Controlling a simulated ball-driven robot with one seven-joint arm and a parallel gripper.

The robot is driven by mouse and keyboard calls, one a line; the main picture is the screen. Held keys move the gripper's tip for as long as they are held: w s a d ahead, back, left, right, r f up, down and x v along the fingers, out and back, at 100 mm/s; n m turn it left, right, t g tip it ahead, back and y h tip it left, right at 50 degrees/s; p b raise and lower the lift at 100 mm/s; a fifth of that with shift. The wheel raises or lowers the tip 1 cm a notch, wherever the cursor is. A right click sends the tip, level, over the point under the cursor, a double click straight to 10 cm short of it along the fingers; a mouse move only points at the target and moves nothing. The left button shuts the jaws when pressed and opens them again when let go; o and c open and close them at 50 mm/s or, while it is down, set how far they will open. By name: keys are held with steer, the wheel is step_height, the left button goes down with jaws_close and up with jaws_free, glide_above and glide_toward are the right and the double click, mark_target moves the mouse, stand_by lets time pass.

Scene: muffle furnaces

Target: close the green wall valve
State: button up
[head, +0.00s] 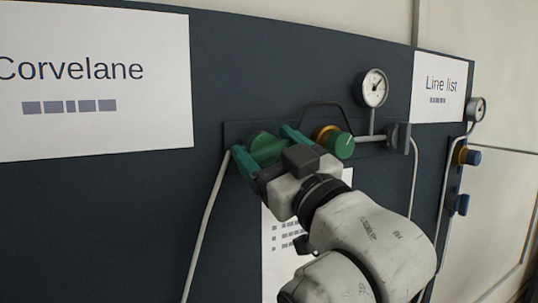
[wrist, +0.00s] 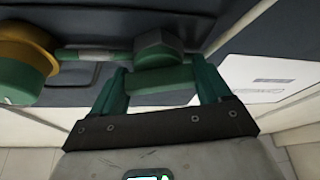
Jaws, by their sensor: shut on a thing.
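The green wall valve (head: 264,149) is mounted on a dark panel at the centre of the head view. My gripper (head: 262,141) has its teal fingers on either side of the valve's green handle and is shut on it. In the wrist view the green handle (wrist: 160,80) lies as a bar between the two fingers of my gripper (wrist: 158,68). The valve's hexagonal body (wrist: 158,43) shows behind it. Part of the handle is hidden by the fingers and wrist in the head view.
A green knob with a brass collar (head: 341,147) sits close to the right, also at left in the wrist view (wrist: 25,75). A round gauge (head: 372,88) stands above. Another fitting with blue knobs (head: 460,204) is farther right. A white hose (head: 206,220) hangs left.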

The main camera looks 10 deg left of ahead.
steer(key=n+g+y+b, duration=0.1)
steer(key=n+g+b, duration=0.1)
steer(key=n, duration=0.3)
steer(key=shift+f, duration=0.15)
steer(key=n+g+b, duration=0.2)
steer(key=n, duration=0.2)
steer(key=shift+n+y, duration=0.4)
steer(key=n+g, duration=0.2)
steer(key=n, duration=0.2)
steer(key=shift+a+b, duration=0.1)
steer(key=shift+b, duration=0.25)
steer(key=shift+f+n+g+h, duration=0.1)
steer(key=shift+n+g+h, duration=0.5)
steer(key=shift+n, duration=1)
steer(key=shift+s+a+n, duration=0.1)
steer(key=shift+n, duration=0.2)
steer(key=o, duration=0.9)
steer(key=shift+o, duration=0.3)
